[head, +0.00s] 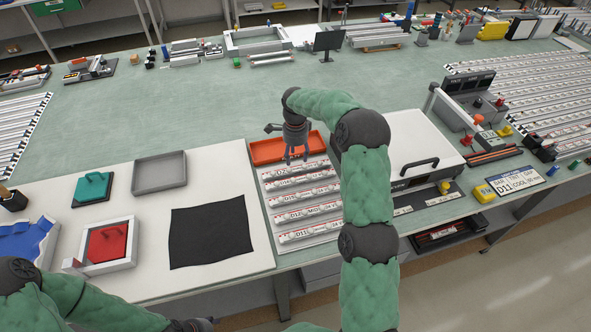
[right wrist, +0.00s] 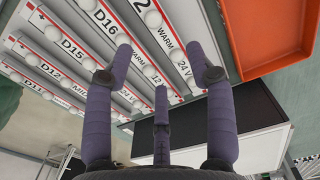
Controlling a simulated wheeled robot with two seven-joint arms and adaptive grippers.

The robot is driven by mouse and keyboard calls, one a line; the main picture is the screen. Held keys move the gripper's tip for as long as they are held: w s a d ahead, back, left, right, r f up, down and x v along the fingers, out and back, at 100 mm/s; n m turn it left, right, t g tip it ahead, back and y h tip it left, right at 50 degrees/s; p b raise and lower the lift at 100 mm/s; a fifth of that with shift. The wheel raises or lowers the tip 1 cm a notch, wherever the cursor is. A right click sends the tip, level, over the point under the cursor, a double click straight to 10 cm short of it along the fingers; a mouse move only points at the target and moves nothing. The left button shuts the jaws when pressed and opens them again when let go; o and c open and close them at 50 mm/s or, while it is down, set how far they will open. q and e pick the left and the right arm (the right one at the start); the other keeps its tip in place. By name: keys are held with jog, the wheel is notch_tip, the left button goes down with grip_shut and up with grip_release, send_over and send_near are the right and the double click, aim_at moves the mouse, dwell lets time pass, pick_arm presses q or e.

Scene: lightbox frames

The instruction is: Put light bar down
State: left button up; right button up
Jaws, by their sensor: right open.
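Several white light bars with red-edged labels lie in parallel rows on a pale rack (head: 304,241), right of the white mat. My right gripper (head: 297,160) is open above the far end of the rack, near the farthest bar (head: 285,183). In the right wrist view its fingers (right wrist: 163,65) are spread, with nothing held between them. The bar labelled "WARM 24 V" (right wrist: 170,45) runs beyond the fingertips, and bars marked D16 (right wrist: 105,18) and D15 lie beside it. Contact cannot be told. My left gripper (head: 196,325) shows only partly at the bottom edge; its jaws are unclear.
An orange tray (head: 267,151) sits just behind the rack; it also shows in the right wrist view (right wrist: 262,35). A white box with a black handle (head: 421,140) stands right of my right arm. A black cloth (head: 208,232) lies on the white mat. The bench behind is largely clear.

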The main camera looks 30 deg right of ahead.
aim_at(297, 168)
notch_tip(297, 168, down, 3)
jog(key=shift+r, duration=0.15)
jog(key=f, duration=0.3)
jog(key=f+b, duration=0.1)
jog(key=f, duration=0.1)
jog(key=shift+s+d, duration=0.15)
jog(key=shift+d, duration=0.15)
jog(key=shift+r, duration=0.1)
jog(key=shift+c, duration=0.3)
jog(key=c, duration=1)
